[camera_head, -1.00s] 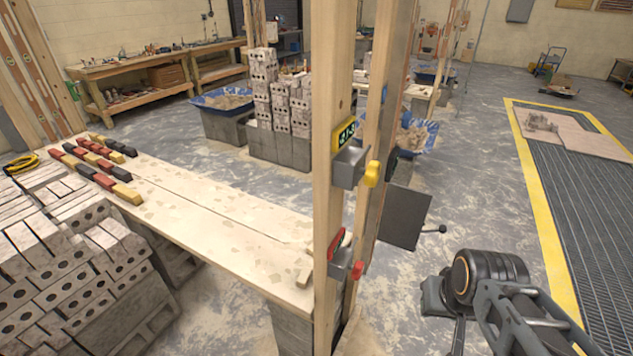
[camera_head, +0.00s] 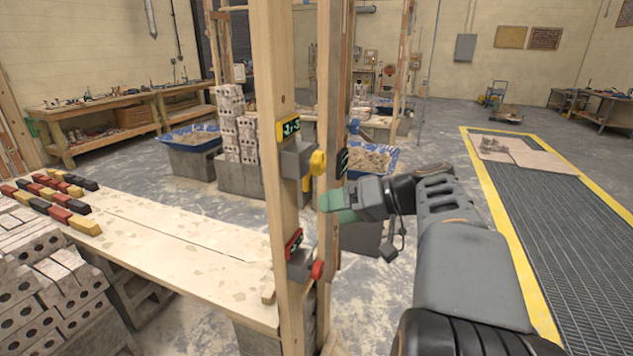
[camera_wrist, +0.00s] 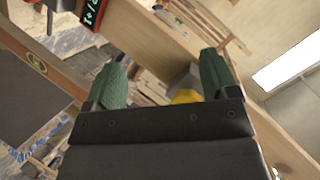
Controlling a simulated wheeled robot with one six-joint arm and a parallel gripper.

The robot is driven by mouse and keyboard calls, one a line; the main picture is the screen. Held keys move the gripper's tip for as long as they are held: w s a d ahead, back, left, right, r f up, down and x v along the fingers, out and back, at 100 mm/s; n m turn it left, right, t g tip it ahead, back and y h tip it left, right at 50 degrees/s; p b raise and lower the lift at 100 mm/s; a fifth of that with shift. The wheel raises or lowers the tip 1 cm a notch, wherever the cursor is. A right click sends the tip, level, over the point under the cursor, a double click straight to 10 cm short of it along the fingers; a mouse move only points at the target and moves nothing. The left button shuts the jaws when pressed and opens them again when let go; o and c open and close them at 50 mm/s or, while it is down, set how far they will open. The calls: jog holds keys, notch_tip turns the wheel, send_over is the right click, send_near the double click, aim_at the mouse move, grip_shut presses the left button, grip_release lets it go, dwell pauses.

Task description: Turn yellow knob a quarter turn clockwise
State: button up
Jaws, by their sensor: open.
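The yellow knob (camera_head: 317,162) sticks out from a grey box (camera_head: 294,160) on a wooden post, under a yellow-framed display (camera_head: 289,128). My gripper (camera_head: 328,203) has green fingers and is just below and to the right of the yellow knob in the head view, apart from it. In the wrist view my gripper (camera_wrist: 160,75) is open, with its two green fingers spread. The yellow knob (camera_wrist: 186,97) shows there partly, near the right finger's base, its lower part hidden by the gripper body. A red knob (camera_head: 317,270) is on a lower box.
A second wooden post (camera_head: 328,120) stands just behind the first. A worktop (camera_head: 180,240) with coloured blocks extends left. A blue tub (camera_head: 372,163) stands behind my gripper. The floor at right has a yellow-edged grate (camera_head: 540,215).

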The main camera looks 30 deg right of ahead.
aim_at(323, 164)
jog(key=s+d+r+n+t+y+b, duration=0.2)
jog(key=d+r+n+t, duration=0.15)
jog(key=d+r, duration=0.35)
jog(key=shift+m+t, duration=0.25)
jog(key=shift+t, duration=0.3)
jog(key=x, duration=0.4)
jog(key=p+x, duration=0.1)
jog(key=x, duration=0.3)
jog(key=p+x, duration=0.1)
jog(key=x, duration=0.3)
jog(key=shift+w+d+f, duration=0.2)
jog(key=shift+w+f, duration=0.05)
jog(key=shift+w, duration=0.35)
jog(key=shift+c, duration=0.3)
jog(key=c, duration=0.9)
jog(key=shift+o, duration=0.2)
